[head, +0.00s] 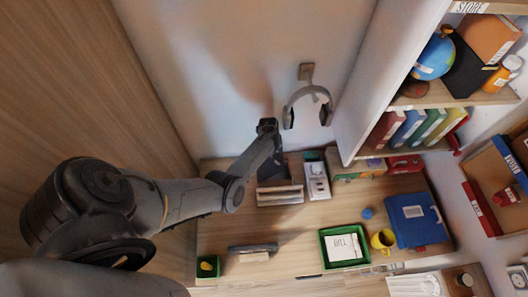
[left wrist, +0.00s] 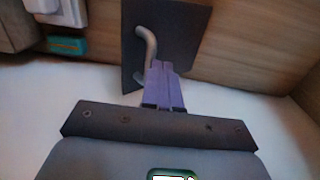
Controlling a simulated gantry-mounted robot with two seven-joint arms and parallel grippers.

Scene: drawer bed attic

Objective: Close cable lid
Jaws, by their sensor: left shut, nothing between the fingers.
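A dark flat panel, which looks like the cable lid (left wrist: 185,28), lies ahead of my left gripper (left wrist: 160,68) in the left wrist view. A curved grey handle-like piece (left wrist: 147,42) stands out from it. The purple fingers are together and empty, with their tips close beside the curved piece; I cannot tell whether they touch. In the head view a dark panel, probably the lid (head: 271,179), shows at the back of the desk, just below my left wrist. The fingertips are hard to make out there. The lid's tilt is unclear. My right gripper is not in view.
A white power strip (head: 317,181) stands right of the lid on the wooden desk (head: 222,228). Headphones (head: 308,108) hang on the wall above. The desk's left middle is mostly clear.

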